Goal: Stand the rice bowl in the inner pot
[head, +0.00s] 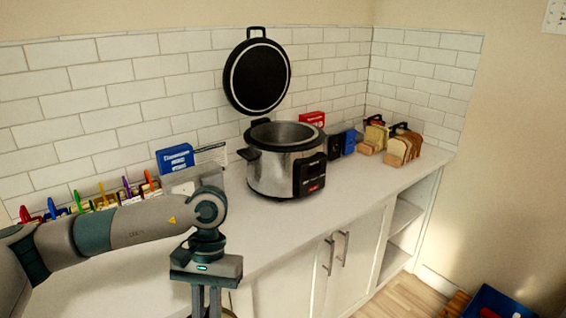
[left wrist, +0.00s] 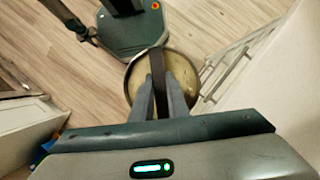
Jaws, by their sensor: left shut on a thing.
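The rice bowl (left wrist: 141,88) shows in the left wrist view as a round tan shape with a dark rim. A dark strip crosses it between the fingers of my left gripper (left wrist: 159,82), which is shut on this strip. In the head view my left gripper (head: 207,303) points down at the bottom edge, in front of the counter; its fingertips are cut off and only a sliver of the bowl shows. The inner pot (head: 284,132) is the grey open interior of the steel cooker (head: 270,173) on the counter, up and right of the gripper. My right gripper is not in view.
The black round lid (head: 257,77) stands raised behind the cooker. A blue box (head: 175,158) and a red box (head: 312,119) stand by the wall. Wooden racks (head: 403,148) are at the right. The counter (head: 345,193) is clear in front of the cooker.

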